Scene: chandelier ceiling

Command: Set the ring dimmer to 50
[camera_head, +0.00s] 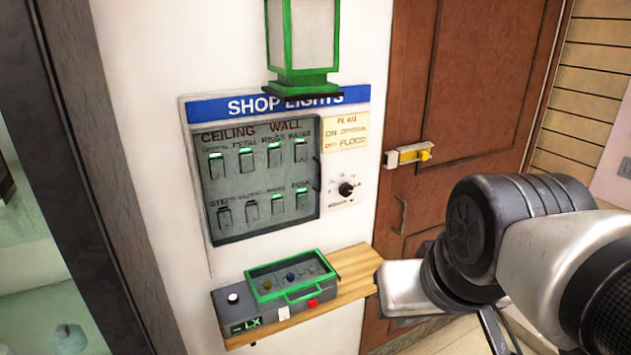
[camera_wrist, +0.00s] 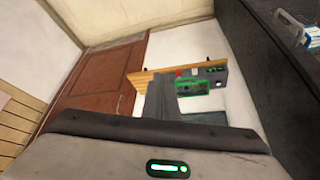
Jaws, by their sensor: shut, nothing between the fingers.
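The dimmer knob (camera_head: 346,189) is a small black round knob with a white mark. It sits on a white plate with dial marks, right of the switch case on the SHOP LIGHTS panel (camera_head: 278,105). The dial figures are too small to read. My gripper (camera_wrist: 165,88) shows as grey shut fingers in the wrist view, with nothing between them. In the head view my arm comes in from the right, and its pale end is below and right of the knob, beside the shelf and apart from the panel. The fingertips are not clear there.
Several switches fill the glazed case (camera_head: 318,190). A green lantern (camera_head: 303,45) overhangs the panel top. Below, a wooden shelf (camera_head: 352,268) carries a grey box (camera_head: 238,318) with a green-framed lid. A brown door (camera_head: 445,110) with a yellow latch (camera_head: 408,155) stands right.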

